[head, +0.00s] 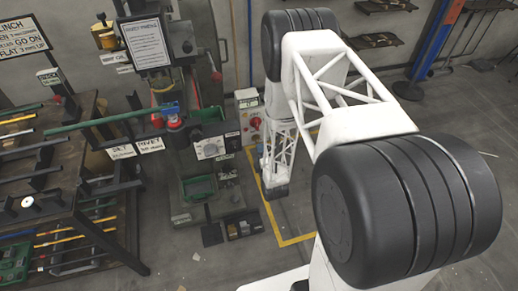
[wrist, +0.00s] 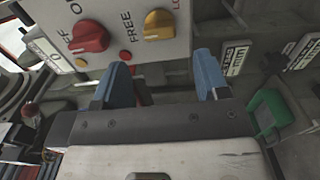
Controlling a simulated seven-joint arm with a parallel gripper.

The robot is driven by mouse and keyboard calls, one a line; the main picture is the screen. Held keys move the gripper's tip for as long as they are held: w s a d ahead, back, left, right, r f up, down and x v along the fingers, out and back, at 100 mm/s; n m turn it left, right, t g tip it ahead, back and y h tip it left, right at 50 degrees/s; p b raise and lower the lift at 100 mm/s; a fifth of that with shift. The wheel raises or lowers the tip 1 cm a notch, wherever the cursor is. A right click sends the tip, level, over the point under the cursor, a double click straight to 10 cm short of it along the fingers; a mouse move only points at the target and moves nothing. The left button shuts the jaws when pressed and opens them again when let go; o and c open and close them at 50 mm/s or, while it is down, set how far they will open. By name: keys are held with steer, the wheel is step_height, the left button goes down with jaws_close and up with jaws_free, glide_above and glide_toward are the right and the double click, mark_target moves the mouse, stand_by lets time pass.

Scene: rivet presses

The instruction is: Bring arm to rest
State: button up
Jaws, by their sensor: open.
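My arm, white with black joints, fills the right half of the head view. It reaches up, then bends down to a white lattice link beside the press. Beyond the fingers is a pale control panel (wrist: 125,45) with a red knob (wrist: 90,36) and a yellow knob (wrist: 160,24). I cannot tell whether the fingertips touch the panel.
A press (head: 205,185) with a sign and green tray stands left of my arm. A rack (head: 70,205) with coloured rods is at far left. A box with a red button (head: 250,122) stands behind. A green bin (wrist: 270,112) is right of my fingers.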

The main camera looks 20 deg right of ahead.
steer(key=shift+s, duration=0.55)
steer(key=shift+w, duration=0.1)
step_height(320, 180, up, 9)
steer(key=w+a+m+g+y, duration=0.1)
steer(key=w+a+m+g, duration=0.1)
steer(key=m+g, duration=0.5)
steer(key=s+r+m+g+h, duration=0.1)
steer(key=s+r+m+g, duration=0.3)
steer(key=r, duration=0.8)
steer(key=s+r+m+g+h, duration=0.1)
steer(key=s+r, duration=0.4)
steer(key=r, duration=0.8)
steer(key=s+a+r+m+g, duration=0.1)
steer(key=s+r+m, duration=0.1)
steer(key=s+r, duration=0.3)
steer(key=s+r+m+g, duration=0.1)
steer(key=s+r, duration=0.5)
steer(key=s, duration=0.7)
steer(key=s+a+r+m+g+y, duration=0.1)
steer(key=s+r+m, duration=0.2)
steer(key=s+r, duration=0.3)
steer(key=s, duration=0.3)
steer(key=shift+s+a+r, duration=0.15)
steer(key=shift+s+a, duration=0.2)
